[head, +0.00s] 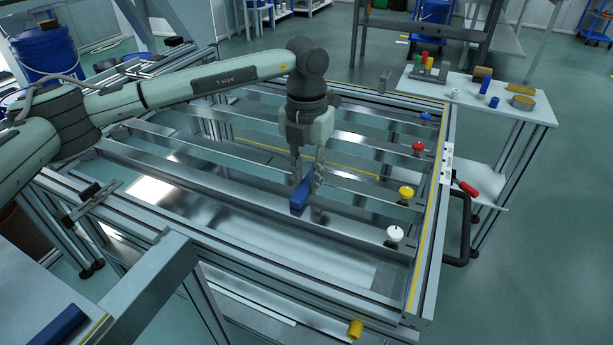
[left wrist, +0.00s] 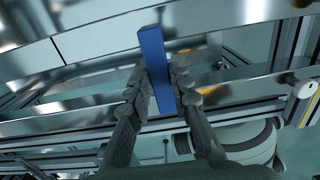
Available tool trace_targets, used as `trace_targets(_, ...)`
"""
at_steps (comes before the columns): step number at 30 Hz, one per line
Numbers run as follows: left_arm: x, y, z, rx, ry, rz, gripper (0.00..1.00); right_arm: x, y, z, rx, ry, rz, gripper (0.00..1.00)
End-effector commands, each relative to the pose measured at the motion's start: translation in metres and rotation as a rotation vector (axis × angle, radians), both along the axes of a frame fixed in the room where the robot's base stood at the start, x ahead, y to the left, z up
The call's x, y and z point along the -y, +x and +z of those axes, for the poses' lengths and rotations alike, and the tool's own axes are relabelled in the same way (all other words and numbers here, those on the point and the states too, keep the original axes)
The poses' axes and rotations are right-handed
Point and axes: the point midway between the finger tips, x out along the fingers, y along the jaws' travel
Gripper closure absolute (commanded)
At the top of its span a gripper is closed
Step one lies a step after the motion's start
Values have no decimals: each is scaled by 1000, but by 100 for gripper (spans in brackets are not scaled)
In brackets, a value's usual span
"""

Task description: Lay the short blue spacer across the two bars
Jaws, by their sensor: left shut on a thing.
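My left gripper (head: 306,182) is shut on a blue spacer (head: 299,200), pointing down over the middle of the frame. In the left wrist view, the spacer (left wrist: 155,58) stands out between the two fingertips (left wrist: 160,82). The spacer runs crosswise over the gap between the bar with the yellow knob (head: 358,188) and the bar with the white knob (head: 345,223). I cannot tell whether it touches either bar. Another blue block (head: 58,326) lies on the surface at the lower left, partly cut off. My right gripper is not in view.
The red (head: 418,147), yellow (head: 406,192) and white (head: 394,234) knobs stand along the frame's right side. A black handle (head: 466,230) sticks out on the right. A side table (head: 455,82) holds several small coloured parts. Open gaps lie between the bars.

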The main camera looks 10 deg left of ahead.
Motion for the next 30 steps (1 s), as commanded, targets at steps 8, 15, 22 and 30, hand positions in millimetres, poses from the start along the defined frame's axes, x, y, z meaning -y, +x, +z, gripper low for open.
trace_targets(8,0,0,0,0,0,0,56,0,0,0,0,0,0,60)
trace_targets(15,0,0,1,0,0,0,56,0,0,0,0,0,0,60)
trace_targets(22,0,1,30,4,-1,-1,56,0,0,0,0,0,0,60)
trace_targets(30,1,1,88,4,-1,0,56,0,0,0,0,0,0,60)
